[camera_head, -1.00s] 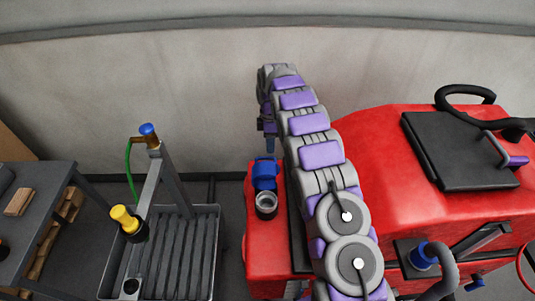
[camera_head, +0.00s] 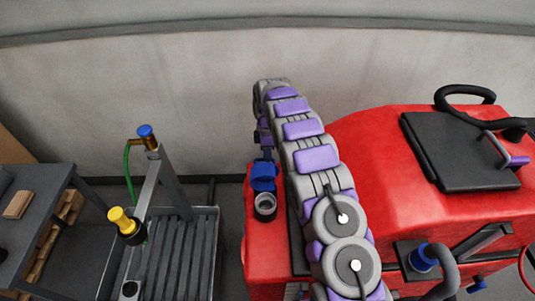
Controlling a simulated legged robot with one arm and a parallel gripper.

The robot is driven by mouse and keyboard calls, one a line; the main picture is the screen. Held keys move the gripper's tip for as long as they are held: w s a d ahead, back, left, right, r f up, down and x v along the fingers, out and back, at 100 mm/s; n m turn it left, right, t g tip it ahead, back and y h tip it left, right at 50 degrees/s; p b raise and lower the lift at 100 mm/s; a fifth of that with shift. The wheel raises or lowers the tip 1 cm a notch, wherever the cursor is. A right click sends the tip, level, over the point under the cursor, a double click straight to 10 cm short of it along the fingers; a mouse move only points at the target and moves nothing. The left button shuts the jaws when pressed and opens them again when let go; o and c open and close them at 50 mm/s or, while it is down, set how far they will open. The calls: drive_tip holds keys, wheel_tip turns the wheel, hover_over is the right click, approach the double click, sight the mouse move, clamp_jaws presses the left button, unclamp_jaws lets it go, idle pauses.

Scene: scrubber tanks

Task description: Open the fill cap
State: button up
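The blue fill cap (camera_head: 263,177) is at the left end of the red scrubber machine (camera_head: 370,150). It stands raised behind the round grey filler neck (camera_head: 266,206), whose mouth shows uncovered. My arm reaches over the machine from the lower right and bends down at its far end. My gripper (camera_head: 265,153) is just above and behind the cap, at its upper edge. Its fingers are small, dark and partly hidden, so I cannot tell whether they are open, or whether they touch the cap.
A grey slatted cart (camera_head: 180,250) stands left of the machine, with a yellow-topped fitting (camera_head: 124,221) and a post with a blue-topped tap (camera_head: 147,133) and green hose. A table (camera_head: 45,215) is at far left. A wall (camera_head: 150,90) closes the back. A black lid (camera_head: 458,150) lies on the machine.

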sight(265, 174)
drive_tip(key=shift+a+f, duration=0.1)
drive_tip(key=shift+a, duration=0.8)
clamp_jaws()
drive_tip(key=shift+d, duration=0.3)
drive_tip(key=shift+a, duration=0.1)
drive_tip(key=s, duration=0.1)
drive_tip(key=s+r+t+p, duration=0.1)
drive_tip(key=shift+s+r, duration=0.15)
drive_tip(key=shift+s, duration=0.15)
